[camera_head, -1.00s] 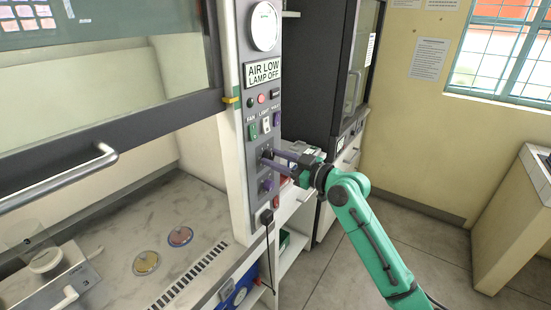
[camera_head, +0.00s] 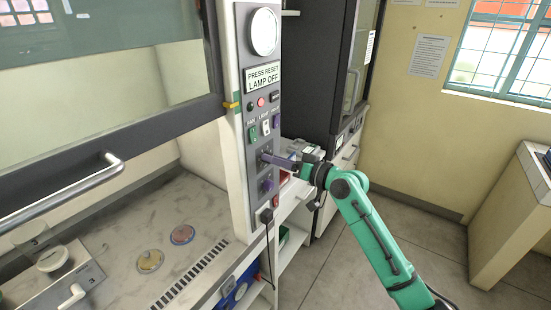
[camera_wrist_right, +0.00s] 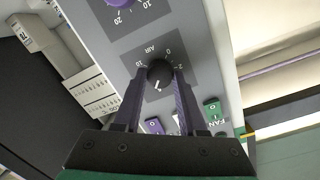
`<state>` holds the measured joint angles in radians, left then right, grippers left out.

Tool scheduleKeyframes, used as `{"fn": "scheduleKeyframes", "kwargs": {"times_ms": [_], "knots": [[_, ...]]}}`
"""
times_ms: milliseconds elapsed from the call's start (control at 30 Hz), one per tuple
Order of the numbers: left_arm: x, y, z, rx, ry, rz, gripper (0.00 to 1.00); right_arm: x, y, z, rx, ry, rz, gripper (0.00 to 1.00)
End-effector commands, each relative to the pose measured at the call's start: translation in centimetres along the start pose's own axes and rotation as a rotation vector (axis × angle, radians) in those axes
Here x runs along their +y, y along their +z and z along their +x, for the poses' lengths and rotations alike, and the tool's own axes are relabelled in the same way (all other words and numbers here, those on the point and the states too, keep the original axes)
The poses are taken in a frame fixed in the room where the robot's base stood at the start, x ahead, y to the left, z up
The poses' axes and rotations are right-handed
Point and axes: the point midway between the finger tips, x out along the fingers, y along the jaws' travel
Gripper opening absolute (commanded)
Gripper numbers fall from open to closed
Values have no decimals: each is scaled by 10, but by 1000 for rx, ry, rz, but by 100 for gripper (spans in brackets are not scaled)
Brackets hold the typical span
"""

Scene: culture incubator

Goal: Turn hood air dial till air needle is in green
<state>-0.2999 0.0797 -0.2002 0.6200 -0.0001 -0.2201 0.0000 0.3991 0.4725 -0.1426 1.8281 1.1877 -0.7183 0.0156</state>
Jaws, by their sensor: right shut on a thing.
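The hood air dial (camera_wrist_right: 159,74) is a black knob on a dark grey plate marked AIR with numbers around it, in the right wrist view. My right gripper (camera_wrist_right: 160,80) is shut on it, one purple finger on each side. In the head view my right gripper (camera_head: 272,160) reaches the hood's control column from the right and hides most of the dial. The round white air gauge (camera_head: 264,32) is at the column's top; its needle is too small to read. The display (camera_head: 263,77) below it reads PRESS RESET, LAMP OFF. My left gripper is not in view.
Buttons (camera_head: 262,102) and rocker switches (camera_head: 266,127) sit above the dial; a purple knob (camera_head: 267,186) is below it. The hood's sash handle (camera_head: 75,195) is at left. Two dishes (camera_head: 182,235) lie on the hood's worktop.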

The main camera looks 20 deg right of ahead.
Motion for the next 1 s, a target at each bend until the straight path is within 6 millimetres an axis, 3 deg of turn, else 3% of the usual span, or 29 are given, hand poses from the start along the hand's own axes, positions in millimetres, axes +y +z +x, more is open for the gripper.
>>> {"fn": "scheduleKeyframes", "kwargs": {"times_ms": [533, 567, 600, 633, 1000], "knots": [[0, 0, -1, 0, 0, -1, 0, 2, 4, 0, -11, 1, 33, 0], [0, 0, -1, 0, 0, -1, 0, 2, 4, 0, -12, 1, 33, 48], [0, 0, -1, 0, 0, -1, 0, 1, 4, 0, -11, 0, 32, 64], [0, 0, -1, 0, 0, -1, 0, 1, 4, 0, -11, 0, 32, 70], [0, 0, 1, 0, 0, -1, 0, 2, 2, -3, -4, 0, 29, 70]]}}
